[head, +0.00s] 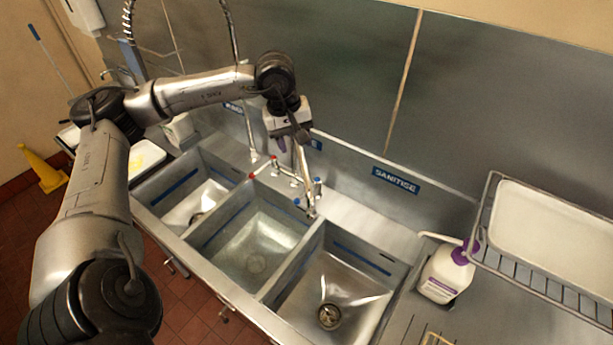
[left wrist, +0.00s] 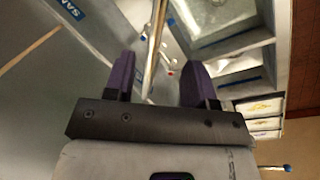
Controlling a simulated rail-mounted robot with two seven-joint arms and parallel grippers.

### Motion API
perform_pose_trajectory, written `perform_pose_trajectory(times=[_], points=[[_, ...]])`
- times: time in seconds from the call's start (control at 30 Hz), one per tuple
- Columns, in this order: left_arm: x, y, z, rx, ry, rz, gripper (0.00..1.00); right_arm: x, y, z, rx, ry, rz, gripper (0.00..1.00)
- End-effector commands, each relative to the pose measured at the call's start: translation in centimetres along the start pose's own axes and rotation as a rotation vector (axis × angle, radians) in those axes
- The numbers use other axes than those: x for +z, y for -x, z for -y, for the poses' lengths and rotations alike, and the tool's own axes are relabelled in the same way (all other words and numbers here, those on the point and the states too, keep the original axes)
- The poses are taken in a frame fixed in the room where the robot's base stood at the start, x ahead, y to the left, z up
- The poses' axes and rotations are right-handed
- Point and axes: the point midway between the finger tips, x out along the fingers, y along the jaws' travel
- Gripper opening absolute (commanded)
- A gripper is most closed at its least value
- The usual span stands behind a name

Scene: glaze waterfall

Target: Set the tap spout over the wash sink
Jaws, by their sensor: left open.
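The tap spout (head: 303,170) is a slim metal pipe at the back of the sinks. In the head view its lower end shows near the divider between the middle sink (head: 213,240) and the right sink. My left gripper (head: 292,146) is at the spout's upper part and hides some of it. In the left wrist view the open purple fingers (left wrist: 160,66) stand on either side of the spout (left wrist: 155,38), with visible gaps. The left sink (head: 150,190) is under my arm; the label behind it is partly covered, so I cannot read it as wash. My right gripper is not in view.
Red and blue tap handles (head: 318,186) sit close to the spout. A hanging spray hose (head: 233,30) is behind my arm. The right sink (head: 385,312) has a SANITISE sign (head: 396,181) behind it. A white bottle (head: 442,277) and wire rack (head: 540,280) stand at right.

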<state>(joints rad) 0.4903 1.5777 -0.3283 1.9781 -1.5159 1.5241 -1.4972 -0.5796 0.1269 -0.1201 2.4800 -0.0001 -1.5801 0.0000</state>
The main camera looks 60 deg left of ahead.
Motion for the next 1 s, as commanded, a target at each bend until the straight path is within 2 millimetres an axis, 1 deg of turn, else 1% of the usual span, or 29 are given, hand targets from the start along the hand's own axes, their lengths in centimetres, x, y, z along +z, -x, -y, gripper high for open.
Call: perform_pose_trajectory(times=[0.17,0.4,0.6,0.8,1.0], points=[[0.1,-2.6,0.0,-0.003,-0.003,0.004,0.51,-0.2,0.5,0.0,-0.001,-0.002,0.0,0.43],[0.1,-7.1,0.0,-0.001,-0.001,0.005,0.51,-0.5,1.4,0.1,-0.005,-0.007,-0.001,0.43],[0.1,-10.2,-0.1,0.001,-0.001,0.005,0.51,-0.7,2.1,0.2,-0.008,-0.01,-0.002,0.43],[0.1,-12.2,-0.1,0.002,0.0,0.003,0.51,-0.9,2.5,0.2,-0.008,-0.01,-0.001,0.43],[0.1,-13.1,-0.1,0.003,0.0,0.002,0.51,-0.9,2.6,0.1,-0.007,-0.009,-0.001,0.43]])
